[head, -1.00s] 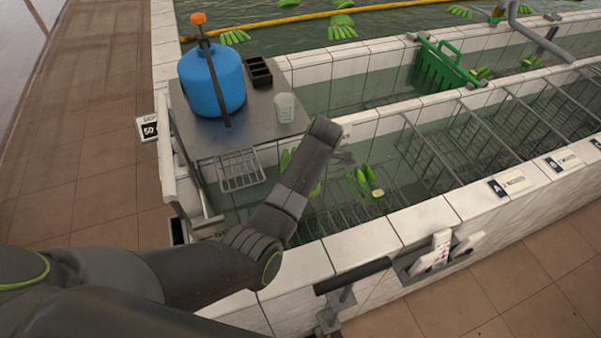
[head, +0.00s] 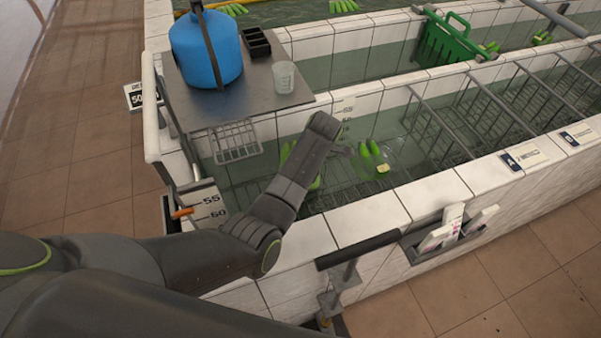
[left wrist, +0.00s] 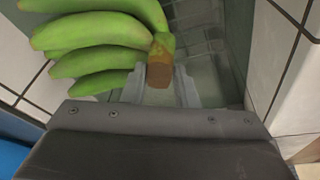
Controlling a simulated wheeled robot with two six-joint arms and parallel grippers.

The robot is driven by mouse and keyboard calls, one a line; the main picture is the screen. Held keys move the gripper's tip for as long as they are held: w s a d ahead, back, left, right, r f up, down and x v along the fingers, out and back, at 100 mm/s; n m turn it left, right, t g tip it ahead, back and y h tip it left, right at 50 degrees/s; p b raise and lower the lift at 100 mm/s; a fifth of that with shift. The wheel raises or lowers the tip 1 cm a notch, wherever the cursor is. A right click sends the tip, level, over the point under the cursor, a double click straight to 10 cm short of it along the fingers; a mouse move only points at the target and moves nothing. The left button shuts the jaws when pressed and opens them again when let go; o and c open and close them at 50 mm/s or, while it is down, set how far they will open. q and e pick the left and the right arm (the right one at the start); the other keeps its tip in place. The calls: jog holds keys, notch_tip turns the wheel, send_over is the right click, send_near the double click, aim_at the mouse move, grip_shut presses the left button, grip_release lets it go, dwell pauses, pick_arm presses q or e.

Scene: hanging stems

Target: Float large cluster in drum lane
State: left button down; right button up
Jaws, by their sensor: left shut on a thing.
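My left gripper (head: 343,150) reaches over the near water lane (head: 400,135). In the left wrist view, its fingers (left wrist: 160,88) are shut on the brown cut stem of a large green banana cluster (left wrist: 95,38). The cluster's several fingers spread to the left. In the head view, my forearm hides most of this cluster (head: 286,153); green tips show on either side. Whether it touches the water is unclear. A smaller green cluster (head: 368,152) with a pale cut end is just right of the gripper, in the lane. My right gripper is not in view.
White tiled walls (head: 440,194) border the lane. Metal bars (head: 432,120) cross it on the right. A steel table (head: 240,104) carries a blue drum (head: 206,50), a cup (head: 284,77) and a black tray (head: 256,43). A green crate (head: 445,42) hangs at the back.

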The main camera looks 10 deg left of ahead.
pick_arm(q)
notch_tip(320, 180, down, 5)
jog(key=b, duration=0.5)
jog(key=shift+f, duration=0.2)
jog(key=shift+f+b, duration=1.05)
jog(key=shift+f, duration=0.85)
jog(key=shift+f+b, duration=0.6)
jog(key=shift+f, duration=0.4)
jog(key=c, duration=1.1)
grip_release()
jog(key=shift+o, duration=0.2)
jog(key=p+v, duration=0.4)
jog(key=v, duration=1.3)
jog(key=shift+r, duration=0.25)
jog(key=shift+r, duration=0.1)
